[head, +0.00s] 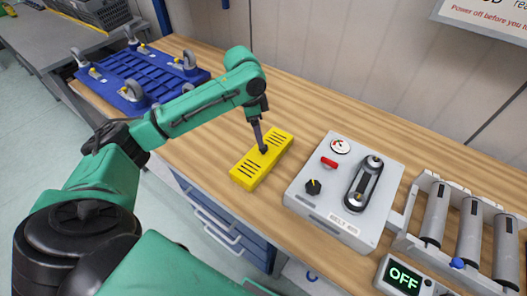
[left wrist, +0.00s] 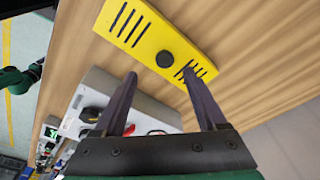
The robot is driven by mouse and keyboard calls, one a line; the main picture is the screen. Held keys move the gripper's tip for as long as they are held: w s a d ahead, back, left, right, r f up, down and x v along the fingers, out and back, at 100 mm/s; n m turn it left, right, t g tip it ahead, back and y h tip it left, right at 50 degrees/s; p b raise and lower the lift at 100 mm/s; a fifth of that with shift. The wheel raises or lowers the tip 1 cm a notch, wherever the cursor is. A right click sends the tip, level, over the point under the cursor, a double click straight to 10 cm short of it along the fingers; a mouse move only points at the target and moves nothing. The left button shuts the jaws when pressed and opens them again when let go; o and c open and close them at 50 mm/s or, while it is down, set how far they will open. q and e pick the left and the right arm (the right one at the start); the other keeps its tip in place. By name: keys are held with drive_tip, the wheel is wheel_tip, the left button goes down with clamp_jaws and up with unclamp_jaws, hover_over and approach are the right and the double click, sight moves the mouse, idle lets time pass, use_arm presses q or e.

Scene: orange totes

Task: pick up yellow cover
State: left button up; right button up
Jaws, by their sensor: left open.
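The yellow cover (head: 249,172) is a flat block with dark slots and a round black knob, lying on the wooden bench beside the grey belt unit. In the left wrist view the cover (left wrist: 150,30) lies ahead of the fingertips, with its black knob (left wrist: 165,59) between the lines of the two fingers. My left gripper (head: 262,145) is over the cover near the knob. In the left wrist view my left gripper (left wrist: 159,76) is open with nothing between its fingers. I cannot tell whether the fingertips touch the cover. My right gripper is not in view.
A grey belt unit (head: 309,199) with a red switch, black dial and gauge stands just right of the cover. Rollers (head: 436,214) and an OFF display (head: 403,277) are farther right. Bench behind the cover is clear.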

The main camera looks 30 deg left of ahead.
sight(263, 154)
use_arm(q)
drive_tip(key=f, duration=0.1)
drive_tip(key=w+f, duration=0.1)
drive_tip(key=shift+d+f+p, duration=0.15)
drive_tip(key=shift+f+p, duration=0.15)
drive_tip(key=f, duration=0.1)
drive_tip(key=f+p, duration=0.1)
drive_tip(key=f, duration=0.2)
drive_tip(key=shift+w+d+f, duration=0.15)
drive_tip(key=shift+w+f, duration=0.1)
drive_tip(key=shift+f, duration=0.2)
drive_tip(key=shift+c, duration=0.6)
clamp_jaws()
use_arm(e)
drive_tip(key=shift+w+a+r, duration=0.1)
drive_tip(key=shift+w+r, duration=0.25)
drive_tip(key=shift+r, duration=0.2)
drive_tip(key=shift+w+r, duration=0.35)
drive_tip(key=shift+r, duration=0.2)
